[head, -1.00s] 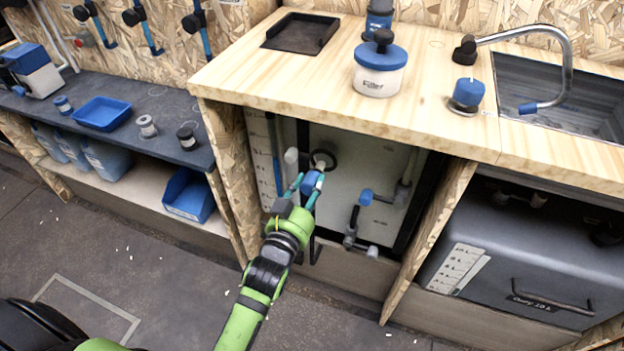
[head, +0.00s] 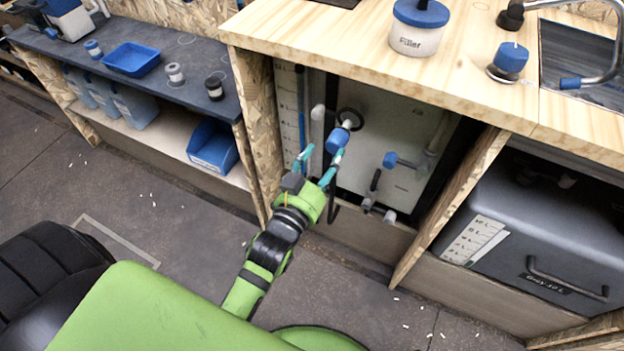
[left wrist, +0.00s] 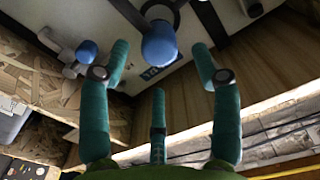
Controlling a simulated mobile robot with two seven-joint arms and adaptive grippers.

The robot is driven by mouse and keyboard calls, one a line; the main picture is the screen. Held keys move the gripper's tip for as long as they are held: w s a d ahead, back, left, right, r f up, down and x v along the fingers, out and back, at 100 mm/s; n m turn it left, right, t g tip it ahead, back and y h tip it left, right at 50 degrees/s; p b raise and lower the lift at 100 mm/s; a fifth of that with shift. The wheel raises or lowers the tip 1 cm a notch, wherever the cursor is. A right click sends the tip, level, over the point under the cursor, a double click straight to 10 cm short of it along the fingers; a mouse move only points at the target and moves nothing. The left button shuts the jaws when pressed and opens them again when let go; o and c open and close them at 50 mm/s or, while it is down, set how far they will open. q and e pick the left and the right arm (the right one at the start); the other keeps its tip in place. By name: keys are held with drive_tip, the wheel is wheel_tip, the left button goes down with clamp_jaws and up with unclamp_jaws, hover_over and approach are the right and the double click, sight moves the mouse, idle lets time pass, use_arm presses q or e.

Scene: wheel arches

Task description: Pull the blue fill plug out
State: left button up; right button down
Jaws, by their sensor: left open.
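The blue fill plug (head: 338,140) sits on the end of a pale pipe stub in the open bay under the wooden worktop. In the left wrist view the blue plug (left wrist: 159,46) is straight ahead, beyond the gap between the teal fingers. My left gripper (head: 322,154) is open and empty, just in front of and below the plug. Its fingers are spread and look clear of the plug. My right gripper is not in view.
A second blue-ended fitting (head: 390,160) is right of the plug. A wooden side panel (head: 262,130) bounds the bay on the left, a slanted one (head: 450,205) on the right. A grey tank (head: 530,240) stands further right.

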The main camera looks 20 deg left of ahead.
use_arm(q)
drive_tip(key=s, duration=0.7)
drive_tip(key=shift+s, duration=0.15)
drive_tip(key=shift+a, duration=0.1)
